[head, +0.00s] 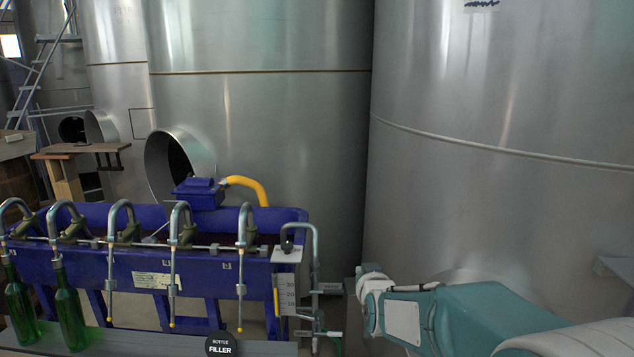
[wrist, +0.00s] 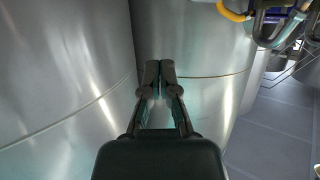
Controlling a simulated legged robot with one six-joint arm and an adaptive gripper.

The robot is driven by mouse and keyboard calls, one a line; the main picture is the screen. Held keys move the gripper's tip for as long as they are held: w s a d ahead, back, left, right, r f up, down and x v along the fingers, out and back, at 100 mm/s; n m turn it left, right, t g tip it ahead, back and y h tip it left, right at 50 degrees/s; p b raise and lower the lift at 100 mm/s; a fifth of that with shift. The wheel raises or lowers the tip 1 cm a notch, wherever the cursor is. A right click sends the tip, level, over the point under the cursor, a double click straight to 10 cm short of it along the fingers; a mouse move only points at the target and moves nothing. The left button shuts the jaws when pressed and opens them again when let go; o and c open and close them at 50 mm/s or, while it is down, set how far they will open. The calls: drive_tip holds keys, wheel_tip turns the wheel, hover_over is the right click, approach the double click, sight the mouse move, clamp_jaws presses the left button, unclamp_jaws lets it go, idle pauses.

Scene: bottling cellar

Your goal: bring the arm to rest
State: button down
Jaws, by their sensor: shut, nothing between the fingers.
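My gripper (wrist: 157,90) shows in the wrist view with its two dark fingers close together at the tips and nothing between them. Beyond the fingers are the curved steel walls of the tanks. In the head view my teal and white arm reaches in from the lower right, beside the bottle filler (head: 180,255). The gripper itself cannot be made out in the head view.
Two green bottles (head: 68,308) (head: 20,305) hang or stand under the left spouts of the filler. A large steel tank (head: 500,140) fills the right, close behind my arm. More tanks (head: 260,110) stand behind the filler. Grey floor (wrist: 275,130) shows clear in the wrist view.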

drive_tip(key=s+d+g, duration=0.2)
drive_tip(key=s+g, duration=0.2)
drive_tip(key=s, duration=1.3)
drive_tip(key=s+d+m+g+h, duration=0.1)
drive_tip(key=s+d+g, duration=0.2)
drive_tip(key=s, duration=1.4)
drive_tip(key=shift+s+d+r+g, duration=0.15)
drive_tip(key=shift+s+g, duration=0.1)
drive_tip(key=shift+g, duration=0.65)
